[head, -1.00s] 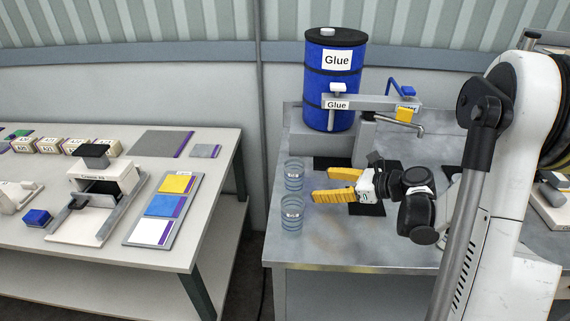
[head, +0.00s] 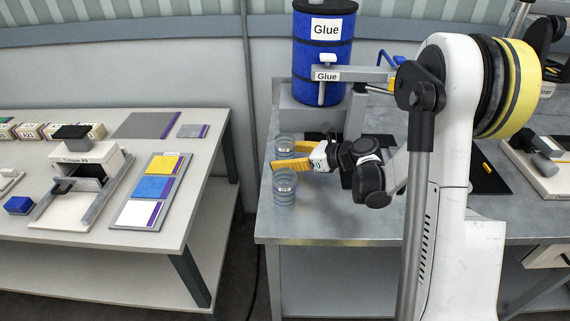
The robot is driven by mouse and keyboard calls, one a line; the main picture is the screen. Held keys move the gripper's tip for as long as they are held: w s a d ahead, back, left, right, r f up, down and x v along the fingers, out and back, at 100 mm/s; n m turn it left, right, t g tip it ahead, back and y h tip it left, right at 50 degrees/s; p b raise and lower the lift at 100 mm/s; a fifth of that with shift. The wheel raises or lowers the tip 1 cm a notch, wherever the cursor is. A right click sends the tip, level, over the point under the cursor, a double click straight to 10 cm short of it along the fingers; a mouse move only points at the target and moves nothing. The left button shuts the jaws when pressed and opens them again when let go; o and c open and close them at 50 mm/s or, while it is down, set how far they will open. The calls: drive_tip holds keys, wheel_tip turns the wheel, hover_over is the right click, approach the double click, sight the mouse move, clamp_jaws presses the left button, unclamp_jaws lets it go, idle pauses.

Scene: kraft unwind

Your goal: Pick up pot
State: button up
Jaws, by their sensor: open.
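My gripper (head: 284,157) is open, with two yellow fingers pointing left.
A blue glue drum (head: 323,60) with a grey tap stands behind the pots. To the left, across a gap, a pale table (head: 100,240) carries a press (head: 90,170) and a tray of coloured cards (head: 152,190). The metal table's front left (head: 310,225) is clear.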

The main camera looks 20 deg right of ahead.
drive_tip(key=shift+c, duration=0.6)
drive_tip(key=c, duration=1.2)
drive_tip(key=shift+r, duration=0.2)
